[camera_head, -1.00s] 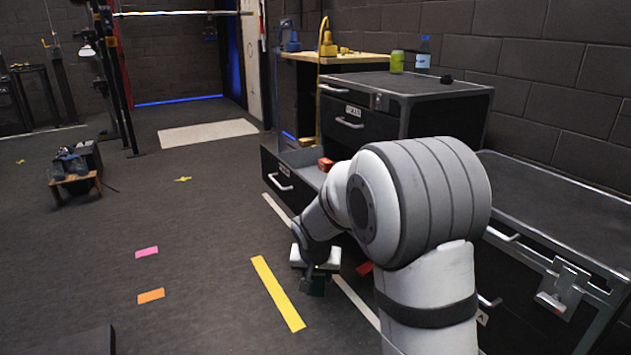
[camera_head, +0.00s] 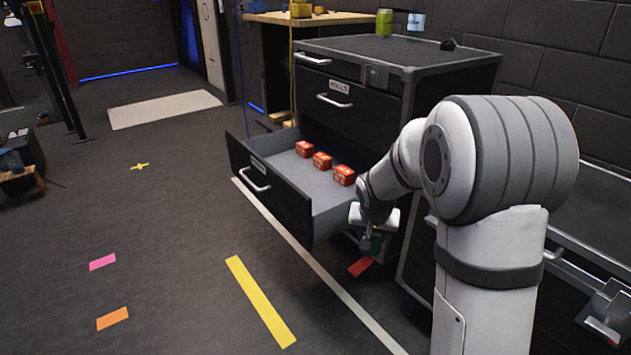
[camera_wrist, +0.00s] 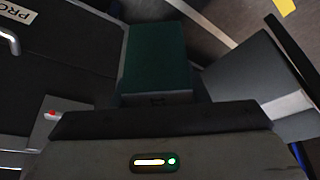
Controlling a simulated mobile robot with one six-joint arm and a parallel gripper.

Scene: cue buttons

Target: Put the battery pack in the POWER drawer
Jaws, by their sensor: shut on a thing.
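My gripper (camera_head: 372,236) is shut on a dark green block, taken to be the battery pack (camera_wrist: 155,55). In the head view only a small dark part of the block (camera_head: 376,245) shows below my gripper. My gripper is in front of the cabinet, just right of the near side of an open lower drawer (camera_head: 322,199). That drawer has a grey inside and holds three red boxes (camera_head: 322,160) in a row. Its label (camera_head: 259,167) is too small to read, so I cannot tell whether it is the POWER drawer. The block is outside the drawer.
A closed drawer (camera_head: 345,101) is above the open one. A green can (camera_head: 384,22) stands on the cabinet top (camera_head: 400,48). A red floor mark (camera_head: 360,267) lies below my gripper, and a yellow strip (camera_head: 258,300) lies to the left.

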